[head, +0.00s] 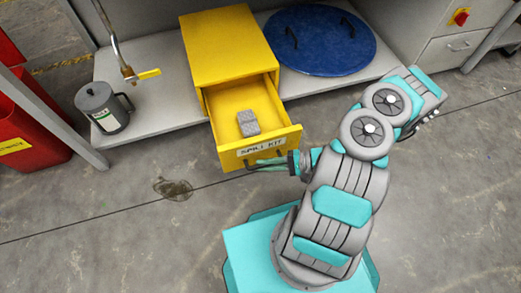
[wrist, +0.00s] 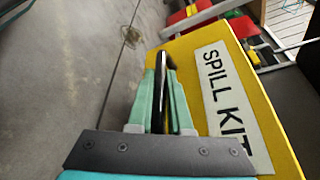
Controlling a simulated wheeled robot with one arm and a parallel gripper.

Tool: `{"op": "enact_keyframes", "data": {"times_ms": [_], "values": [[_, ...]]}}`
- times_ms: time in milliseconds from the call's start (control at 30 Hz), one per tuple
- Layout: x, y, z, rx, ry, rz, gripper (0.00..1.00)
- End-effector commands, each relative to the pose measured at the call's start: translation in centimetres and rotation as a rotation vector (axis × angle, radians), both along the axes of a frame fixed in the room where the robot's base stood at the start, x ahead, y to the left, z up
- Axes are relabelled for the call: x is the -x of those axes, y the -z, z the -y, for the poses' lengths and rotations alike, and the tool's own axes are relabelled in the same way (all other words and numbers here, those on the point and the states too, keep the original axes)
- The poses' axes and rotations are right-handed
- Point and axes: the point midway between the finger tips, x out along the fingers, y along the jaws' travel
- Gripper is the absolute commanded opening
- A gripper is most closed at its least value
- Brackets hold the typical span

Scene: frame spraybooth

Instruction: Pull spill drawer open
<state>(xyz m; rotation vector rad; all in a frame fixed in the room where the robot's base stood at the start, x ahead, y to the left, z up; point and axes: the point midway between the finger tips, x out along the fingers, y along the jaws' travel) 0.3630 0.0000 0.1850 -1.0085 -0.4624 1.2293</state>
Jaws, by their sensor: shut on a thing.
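The yellow spill drawer (head: 259,145) stands pulled out of its yellow cabinet (head: 228,46) in the head view. A grey block-like item (head: 248,122) lies inside it. Its front carries a "SPILL KIT" label, which also shows in the wrist view (wrist: 233,105). My gripper (head: 270,164) is at the drawer front, below the label. In the wrist view, my gripper (wrist: 164,85) has its green fingers on both sides of the dark drawer handle (wrist: 161,90) and is shut on it.
A blue round lid (head: 318,40) lies right of the cabinet on the grey shelf (head: 160,100). A grey can (head: 102,107) stands to the left, and a red bin (head: 32,130) is at the far left. A dark stain (head: 173,188) marks the otherwise open floor before the drawer.

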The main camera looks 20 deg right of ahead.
Motion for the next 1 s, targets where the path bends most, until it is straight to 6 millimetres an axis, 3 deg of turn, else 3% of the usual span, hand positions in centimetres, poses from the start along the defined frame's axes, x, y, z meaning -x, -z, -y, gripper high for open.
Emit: {"op": "enact_keyframes", "data": {"times_ms": [200, 633, 667, 700, 900, 1000], "values": [[1.6, 0.0, 0.1, 0.001, 0.004, -0.001, 0.00], [2.0, 0.1, 0.2, 0.002, 0.003, 0.000, 0.00], [2.0, 0.1, 0.2, 0.002, 0.003, 0.000, 0.18], [2.0, 0.1, 0.2, 0.003, 0.003, 0.000, 0.23], [2.0, 0.1, 0.1, 0.002, 0.002, 0.000, 0.45], [2.0, 0.0, 0.1, 0.001, 0.002, -0.001, 0.47]]}}
